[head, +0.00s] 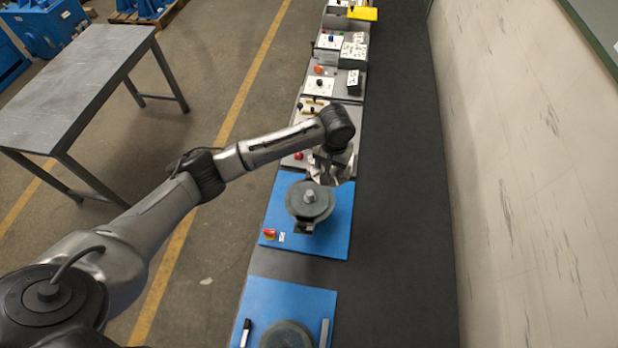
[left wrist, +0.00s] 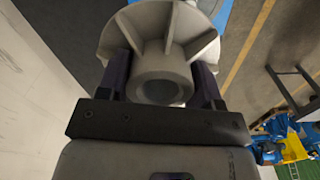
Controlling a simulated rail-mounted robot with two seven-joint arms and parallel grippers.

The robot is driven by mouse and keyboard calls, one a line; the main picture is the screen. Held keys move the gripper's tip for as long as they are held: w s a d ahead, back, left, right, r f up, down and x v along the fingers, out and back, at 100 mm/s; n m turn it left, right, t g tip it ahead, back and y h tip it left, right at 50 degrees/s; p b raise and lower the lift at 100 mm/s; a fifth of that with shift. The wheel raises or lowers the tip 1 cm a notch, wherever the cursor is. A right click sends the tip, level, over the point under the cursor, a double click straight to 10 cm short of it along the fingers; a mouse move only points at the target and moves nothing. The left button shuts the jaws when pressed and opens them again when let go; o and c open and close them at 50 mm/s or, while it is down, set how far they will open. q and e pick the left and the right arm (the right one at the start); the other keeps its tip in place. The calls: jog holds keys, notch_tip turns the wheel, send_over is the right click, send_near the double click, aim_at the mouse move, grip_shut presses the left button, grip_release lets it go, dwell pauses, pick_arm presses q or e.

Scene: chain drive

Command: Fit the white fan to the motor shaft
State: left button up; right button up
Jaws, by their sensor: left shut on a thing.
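My left gripper (head: 326,154) is shut on the white fan (head: 343,168). In the left wrist view the fan (left wrist: 163,45) shows its round hub with an open bore and ribs around it. The fingers of the gripper (left wrist: 161,82) stand on either side of the hub. The round grey-green motor (head: 303,212) stands on a blue mat, with its short shaft (head: 310,196) pointing up. In the head view the fan is just behind the shaft and looks apart from it; the height gap cannot be told. My right gripper is not in view.
A nearer blue mat (head: 300,297) holds another round grey part (head: 287,336). Behind stand panels with knobs (head: 319,86). A wall (head: 530,170) is at the right; the dark surface (head: 400,230) between is clear.

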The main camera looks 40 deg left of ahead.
pick_arm(q)
send_near(310, 193)
jog(key=shift+w+n+b, duration=0.1)
jog(key=shift+n+b, duration=0.2)
jog(key=shift+n, duration=0.1)
jog(key=shift+a+f, duration=0.15)
jog(key=shift+p, duration=0.65)
notch_tip(310, 193, down, 5)
jog(key=b, duration=0.3)
jog(key=shift+r, duration=0.2)
jog(key=shift+f+b, duration=0.4)
jog(key=shift+f, duration=0.2)
